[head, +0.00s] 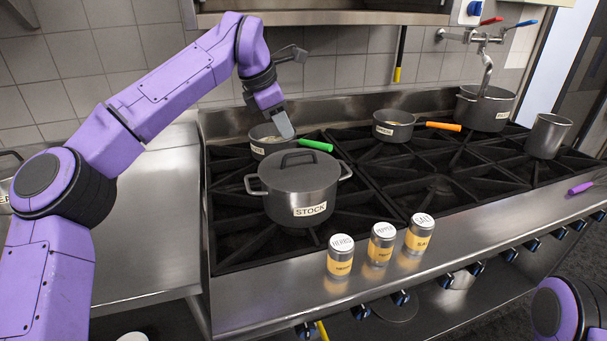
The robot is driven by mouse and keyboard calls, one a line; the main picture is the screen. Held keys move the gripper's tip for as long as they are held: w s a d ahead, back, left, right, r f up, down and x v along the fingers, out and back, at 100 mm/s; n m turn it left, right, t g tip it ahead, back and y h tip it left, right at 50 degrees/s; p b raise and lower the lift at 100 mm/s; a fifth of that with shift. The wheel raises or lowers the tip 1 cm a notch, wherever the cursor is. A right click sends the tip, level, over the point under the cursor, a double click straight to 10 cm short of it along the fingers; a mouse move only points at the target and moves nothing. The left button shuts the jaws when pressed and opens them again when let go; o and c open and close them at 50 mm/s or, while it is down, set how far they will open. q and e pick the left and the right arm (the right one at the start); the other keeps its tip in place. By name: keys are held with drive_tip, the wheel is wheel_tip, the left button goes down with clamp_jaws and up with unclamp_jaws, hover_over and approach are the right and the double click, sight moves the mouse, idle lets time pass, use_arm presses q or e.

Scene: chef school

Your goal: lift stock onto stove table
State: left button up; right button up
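The stock pot (292,191) is grey metal with a lid, two side handles and a label reading STOCK. It stands upright on the front left of the stove (439,189). My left gripper (285,128) is above and behind the pot, by the green-handled pan. It points downward, and a gap shows between it and the pot's lid handle. Its fingers are seen partly edge-on, so I cannot tell whether they are open or shut. My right gripper is not in view; only a purple part of my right arm shows at the lower right.
A green-handled pan (263,146) stands behind the stock pot. An orange-handled pan (393,127), a large pot (484,110) and a metal container (548,137) stand farther right. Jars of herbs (340,263), pepper (381,248) and salt (420,240) line the front ledge. A bare steel counter (150,225) lies left.

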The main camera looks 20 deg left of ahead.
sight(298, 154)
use_arm(q)
drive_tip(key=x, duration=0.5)
drive_tip(key=shift+w+f+p, duration=0.2)
drive_tip(key=shift+p, duration=0.15)
drive_tip(key=p+x, duration=0.1)
drive_tip(key=x, duration=0.3)
drive_tip(key=shift+w+f+p, duration=0.25)
drive_tip(key=shift+f+p, duration=0.05)
drive_tip(key=shift+f, duration=0.05)
drive_tip(key=shift+w+f, duration=0.15)
drive_tip(key=shift+f, duration=0.15)
drive_tip(key=shift+r, duration=0.1)
clamp_jaws()
